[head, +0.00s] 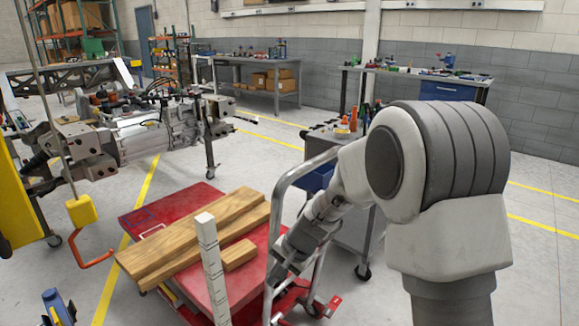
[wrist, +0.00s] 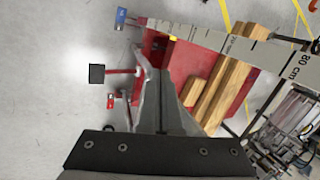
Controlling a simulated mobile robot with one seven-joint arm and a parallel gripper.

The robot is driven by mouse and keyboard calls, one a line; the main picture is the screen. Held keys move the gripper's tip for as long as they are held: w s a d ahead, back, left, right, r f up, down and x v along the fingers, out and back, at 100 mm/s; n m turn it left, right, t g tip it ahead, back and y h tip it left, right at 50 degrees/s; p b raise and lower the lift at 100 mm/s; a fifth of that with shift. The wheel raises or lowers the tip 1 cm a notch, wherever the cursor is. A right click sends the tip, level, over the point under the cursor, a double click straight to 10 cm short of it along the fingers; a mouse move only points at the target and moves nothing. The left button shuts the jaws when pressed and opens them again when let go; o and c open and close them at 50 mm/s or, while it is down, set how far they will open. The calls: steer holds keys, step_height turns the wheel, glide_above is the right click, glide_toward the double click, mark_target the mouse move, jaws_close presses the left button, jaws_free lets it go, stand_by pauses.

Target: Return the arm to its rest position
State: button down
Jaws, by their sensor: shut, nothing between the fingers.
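My arm reaches from the right side of the head view down to the left. My gripper (head: 283,268) is beside the silver handle frame of the red cart, low in the picture; whether it touches the frame I cannot tell. In the wrist view my gripper (wrist: 164,78) points up the picture with its fingers together and nothing held. Its fingers hide part of the red cart behind them.
The red cart (head: 150,215) carries wooden beams (head: 195,235); its silver handle (head: 275,215) rises close to my arm. A marked measuring post (head: 212,270) stands in front. A grey tool cart (head: 350,220) is behind my arm. An orange hook (head: 92,262) hangs at left.

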steer(key=s+d+r+n, duration=0.2)
steer(key=s+d+r, duration=0.25)
steer(key=r, duration=0.45)
steer(key=s+d+r+n+t+h, duration=0.2)
steer(key=s+d+r, duration=0.35)
steer(key=s, duration=0.45)
steer(key=s+d+r+n+t+h, duration=0.1)
steer(key=s+d+r+n+h, duration=0.1)
steer(key=s+d+r, duration=0.6)
step_height(320, 180, up, 20)
steer(key=s+p, duration=0.2)
steer(key=p, duration=2.1)
steer(key=shift+s+a+f+h, duration=0.15)
steer(key=shift+s+f+h, duration=0.15)
steer(key=shift+s, duration=0.1)
